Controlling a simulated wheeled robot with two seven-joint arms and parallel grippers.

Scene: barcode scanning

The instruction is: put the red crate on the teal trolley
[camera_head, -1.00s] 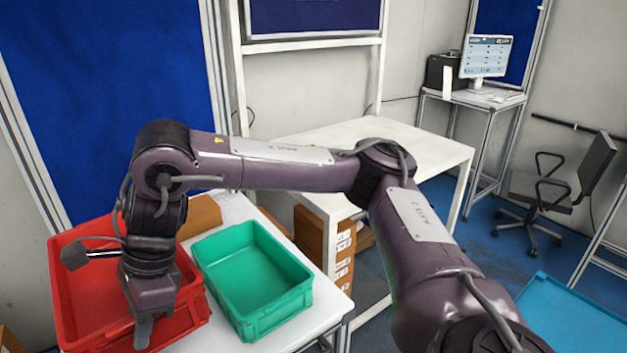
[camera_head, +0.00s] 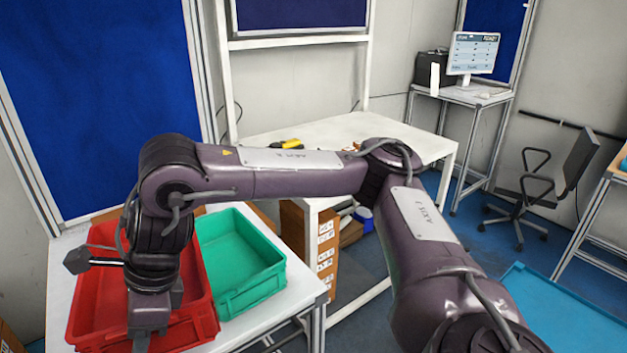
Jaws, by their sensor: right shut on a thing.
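The red crate (camera_head: 88,280) is at the lower left, at the white table, close beside a green crate. My right gripper (camera_head: 141,340) reaches down at the crate's near side and is shut on its near wall. The fingertips are partly hidden at the bottom of the picture. My right arm crosses over the crate and hides part of its inside. A teal flat surface (camera_head: 560,315), which looks like the top of the trolley, shows at the lower right, with its bare top in view. My left gripper is not in view.
An empty green crate (camera_head: 268,283) stands right of the red one on the white table (camera_head: 300,293). Behind are a white workbench (camera_head: 310,133) with small tools and a stack of brown boxes (camera_head: 326,235). An office chair (camera_head: 545,190) stands at the right.

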